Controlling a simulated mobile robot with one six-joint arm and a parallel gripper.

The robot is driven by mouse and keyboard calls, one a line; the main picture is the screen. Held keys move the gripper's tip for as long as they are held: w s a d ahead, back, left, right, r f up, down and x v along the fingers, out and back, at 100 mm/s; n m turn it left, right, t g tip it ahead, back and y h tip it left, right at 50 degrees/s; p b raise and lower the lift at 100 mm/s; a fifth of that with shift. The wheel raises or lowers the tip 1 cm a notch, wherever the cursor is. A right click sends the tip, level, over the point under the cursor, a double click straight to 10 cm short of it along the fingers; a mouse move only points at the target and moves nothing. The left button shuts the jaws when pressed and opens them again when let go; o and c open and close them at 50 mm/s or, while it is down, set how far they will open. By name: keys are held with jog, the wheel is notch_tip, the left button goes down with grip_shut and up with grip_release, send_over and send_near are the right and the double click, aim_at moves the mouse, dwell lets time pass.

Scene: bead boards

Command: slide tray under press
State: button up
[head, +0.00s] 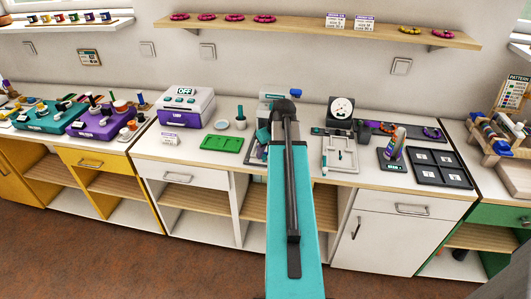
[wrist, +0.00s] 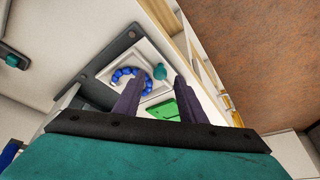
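In the wrist view a white tray (wrist: 147,57) with a curved row of blue beads (wrist: 127,77) lies on or against a dark grey plate (wrist: 95,72). A teal knob-like part (wrist: 160,72) sits at the tray's edge. My gripper (wrist: 157,80) is open, its two dark fingers apart, with the teal part showing between the fingertips. I cannot tell whether they touch it. In the head view my arm covers the gripper and the tray. A grey-teal device (head: 273,96) with a label, perhaps the press, is mostly hidden behind my arm.
A green tray (head: 222,143) lies left of my arm; a green piece (wrist: 165,110) shows below the gap in the wrist view. A white machine reading OFF (head: 186,104) stands further left. A dial device (head: 341,109), a pale frame (head: 341,155) and a dark compartment tray (head: 438,168) are right.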

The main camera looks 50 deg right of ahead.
jog(key=shift+x, duration=1.05)
grip_shut()
